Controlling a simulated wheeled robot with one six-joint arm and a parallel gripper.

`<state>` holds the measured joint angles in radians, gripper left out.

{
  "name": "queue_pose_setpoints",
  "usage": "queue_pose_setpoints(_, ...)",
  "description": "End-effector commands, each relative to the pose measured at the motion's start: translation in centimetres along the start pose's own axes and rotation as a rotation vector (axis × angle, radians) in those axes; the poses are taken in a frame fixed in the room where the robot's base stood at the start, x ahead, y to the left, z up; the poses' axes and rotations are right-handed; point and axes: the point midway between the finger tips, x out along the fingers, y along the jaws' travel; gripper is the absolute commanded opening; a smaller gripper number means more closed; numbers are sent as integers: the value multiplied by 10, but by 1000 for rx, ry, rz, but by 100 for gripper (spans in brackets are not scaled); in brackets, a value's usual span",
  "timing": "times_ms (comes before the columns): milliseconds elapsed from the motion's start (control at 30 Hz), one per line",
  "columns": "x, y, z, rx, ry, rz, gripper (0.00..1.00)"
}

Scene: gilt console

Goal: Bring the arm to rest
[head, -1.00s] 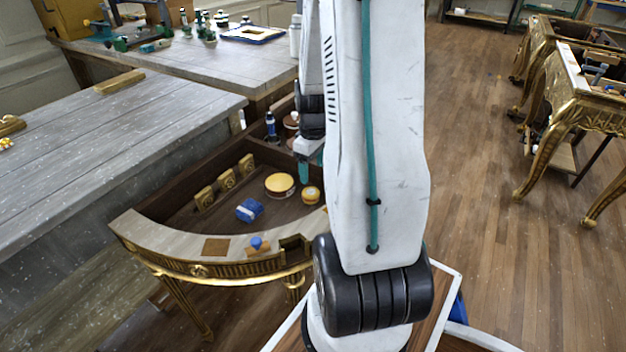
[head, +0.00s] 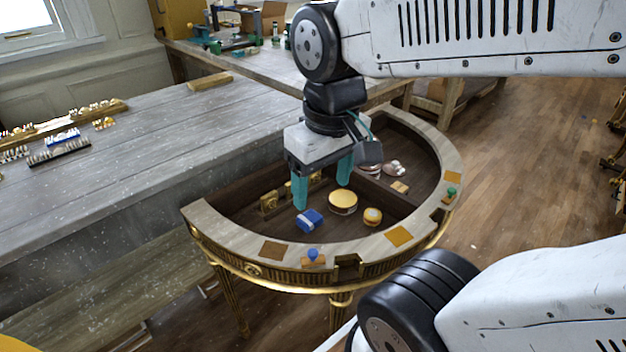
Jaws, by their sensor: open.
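My gripper (head: 322,192) hangs above the open compartment of the gilt console (head: 222,232). Its two teal fingers point down and stand apart, with nothing seen between them. My white arm reaches in from the right of the head view. Beneath and near the fingers lie a blue block-like item (head: 309,220), a larger yellow-topped round tin (head: 343,200) and a smaller round tin (head: 373,216). I cannot tell the exact height of the fingertips over the compartment floor. Part of the console's far side is hidden behind my arm and gripper.
On the console rim stand a blue-knobbed piece (head: 313,256) and a green-knobbed piece (head: 450,194). A grey workbench (head: 150,130) adjoins on the left, and another bench with tools stands behind. Wooden floor (head: 520,180) is open to the right.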

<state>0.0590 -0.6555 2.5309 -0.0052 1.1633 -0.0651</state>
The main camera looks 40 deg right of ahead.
Motion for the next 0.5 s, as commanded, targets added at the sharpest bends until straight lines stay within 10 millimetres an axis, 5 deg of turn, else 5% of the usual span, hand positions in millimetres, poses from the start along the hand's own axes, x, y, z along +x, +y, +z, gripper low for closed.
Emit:
queue_pose_setpoints(200, -9, -12, 27, 8, 13, -7, 69)
queue_pose_setpoints(500, -10, -13, 28, 11, 12, -7, 69)
